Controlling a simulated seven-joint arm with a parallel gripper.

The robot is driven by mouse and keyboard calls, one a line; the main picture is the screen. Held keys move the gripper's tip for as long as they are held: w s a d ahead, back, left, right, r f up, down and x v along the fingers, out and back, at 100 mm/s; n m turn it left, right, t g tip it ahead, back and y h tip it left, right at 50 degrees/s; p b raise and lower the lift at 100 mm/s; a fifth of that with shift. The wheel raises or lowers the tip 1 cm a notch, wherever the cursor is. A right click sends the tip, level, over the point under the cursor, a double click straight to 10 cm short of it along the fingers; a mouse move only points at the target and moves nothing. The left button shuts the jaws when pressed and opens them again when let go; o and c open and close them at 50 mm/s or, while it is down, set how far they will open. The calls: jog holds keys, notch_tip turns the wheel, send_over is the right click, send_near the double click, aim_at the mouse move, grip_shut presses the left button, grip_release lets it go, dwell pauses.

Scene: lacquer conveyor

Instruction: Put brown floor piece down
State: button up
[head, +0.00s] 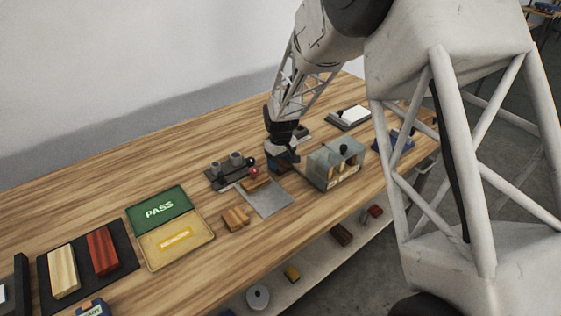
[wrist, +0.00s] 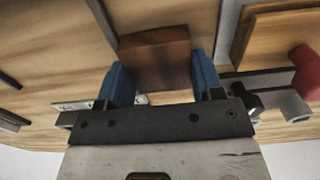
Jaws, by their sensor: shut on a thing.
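My gripper (head: 283,157) is low over the wooden table, just beyond the grey plate (head: 268,201). In the wrist view its two blue fingers (wrist: 159,75) are closed on either side of a brown block (wrist: 155,52). In the head view the held block (head: 279,168) is mostly hidden by the gripper. I cannot tell whether the block touches the table. A lighter wooden piece (wrist: 275,38) lies beside it at the right of the wrist view, on the grey plate.
A dark fixture with grey cylinders (head: 224,172) and a red knob (head: 254,172) stands left of my gripper. A wooden block (head: 235,218), the green PASS tray (head: 160,209) and yellow tray (head: 177,242) lie nearer the left.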

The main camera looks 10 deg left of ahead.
aim_at(281, 162)
jog(key=shift+f, duration=0.1)
jog(key=o, duration=0.9)
notch_tip(281, 162, up, 12)
jog(key=shift+r, duration=0.15)
dwell(0.3)
dwell(0.4)
dwell(0.4)
